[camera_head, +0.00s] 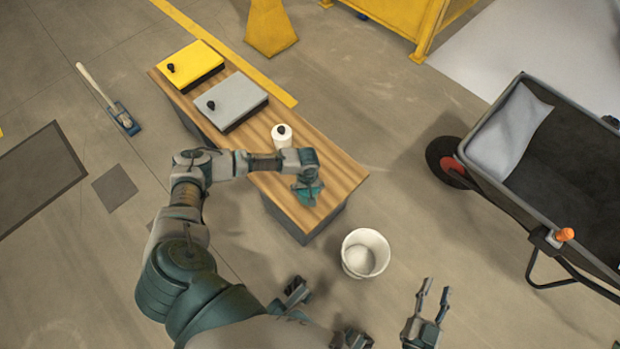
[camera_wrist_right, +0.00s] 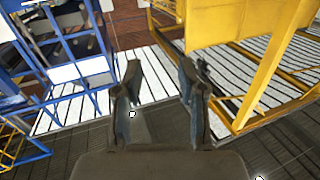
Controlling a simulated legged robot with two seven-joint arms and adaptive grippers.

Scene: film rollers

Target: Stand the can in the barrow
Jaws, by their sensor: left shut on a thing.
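A dark grey barrow (camera_head: 504,187) with a red-hubbed wheel stands on the floor at the right of the head view. My left gripper (camera_head: 306,184) reaches over the near end of a wooden bench top and is shut on a small teal thing (camera_head: 308,194), which seems to be the can. The wrist hides much of it, and I cannot tell whether it touches the wood. My right gripper (camera_head: 433,300) is open and empty at the bottom, left of the barrow. In the right wrist view its fingers (camera_wrist_right: 158,95) are apart with nothing between them.
The bench (camera_head: 345,172) also bears a white cylinder (camera_head: 281,137), a grey box (camera_head: 230,99) and a yellow box (camera_head: 190,64). A white bucket (camera_head: 364,254) stands between bench and barrow. A pale bag (camera_head: 508,132) lies in the barrow's far end; its nearer floor looks clear.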

